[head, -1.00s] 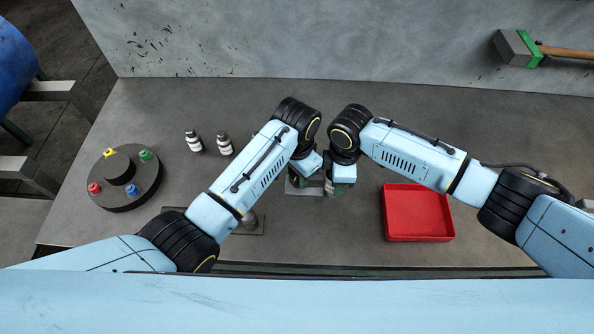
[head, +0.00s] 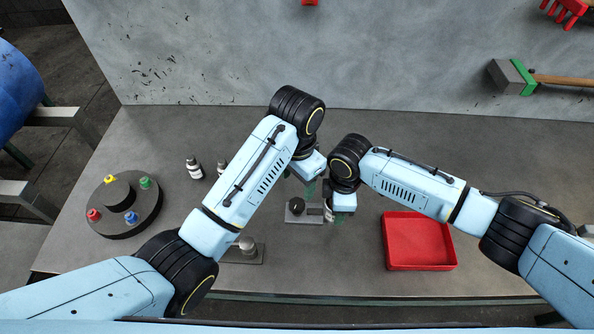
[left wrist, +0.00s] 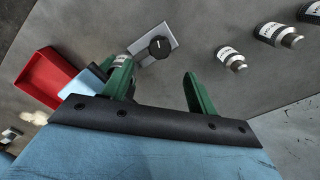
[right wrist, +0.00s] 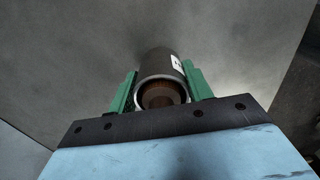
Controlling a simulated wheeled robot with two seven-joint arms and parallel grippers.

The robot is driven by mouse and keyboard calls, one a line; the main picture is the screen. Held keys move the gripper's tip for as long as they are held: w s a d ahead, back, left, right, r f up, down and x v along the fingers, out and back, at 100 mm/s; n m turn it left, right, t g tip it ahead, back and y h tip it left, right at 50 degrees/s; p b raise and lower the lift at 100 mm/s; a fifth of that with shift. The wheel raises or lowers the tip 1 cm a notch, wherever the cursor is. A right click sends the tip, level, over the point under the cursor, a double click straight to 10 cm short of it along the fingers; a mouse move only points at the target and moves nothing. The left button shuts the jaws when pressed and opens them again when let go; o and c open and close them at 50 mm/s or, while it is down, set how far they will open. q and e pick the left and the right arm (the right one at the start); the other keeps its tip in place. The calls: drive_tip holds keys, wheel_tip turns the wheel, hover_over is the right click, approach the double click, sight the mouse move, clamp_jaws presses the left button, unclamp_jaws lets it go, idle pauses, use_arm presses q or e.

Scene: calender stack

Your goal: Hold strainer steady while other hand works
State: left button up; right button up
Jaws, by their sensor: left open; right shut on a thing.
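My right gripper (right wrist: 160,70) is shut on a dark labelled cylinder (right wrist: 162,64) with a pale rim and brown inside, its open end facing the right wrist camera. In the head view the right gripper (head: 334,213) holds it beside a grey plate with a black knob (head: 297,208). I cannot tell whether this cylinder is the strainer; nothing else in view clearly looks like one. My left gripper (left wrist: 155,68) is open and empty, its green fingers apart above the table. In the head view the left gripper (head: 309,186) is partly hidden by its own wrist, behind the knob plate.
A red tray (head: 418,262) lies right of the right gripper. A round black stand with coloured caps (head: 104,220) is further left. A grey wall with a green-and-grey mallet (head: 512,77) borders the back.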

use_arm(q)
drive_tip(key=shift+r, duration=1.35)
drive_tip(key=w+a+f+m+t+h, duration=0.1)
drive_tip(key=w+a+m+t, duration=0.2)
drive_tip(key=w+m+t, duration=0.3)
drive_tip(key=w+a+f+m+t, duration=0.1)
drive_tip(key=w+a+m+t, duration=0.25)
drive_tip(key=w+m, duration=0.4)
drive_tip(key=m+g+h, duration=0.6)
drive_tip(key=m+h, duration=0.6)
drive_tip(key=m, duration=1.6)
approach(292, 205)
drive_tip(key=shift+n, duration=0.25)
drive_tip(key=x, duration=0.9)
drive_tip(key=shift+w+d+f, duration=0.1)
drive_tip(key=shift+d, duration=0.15)
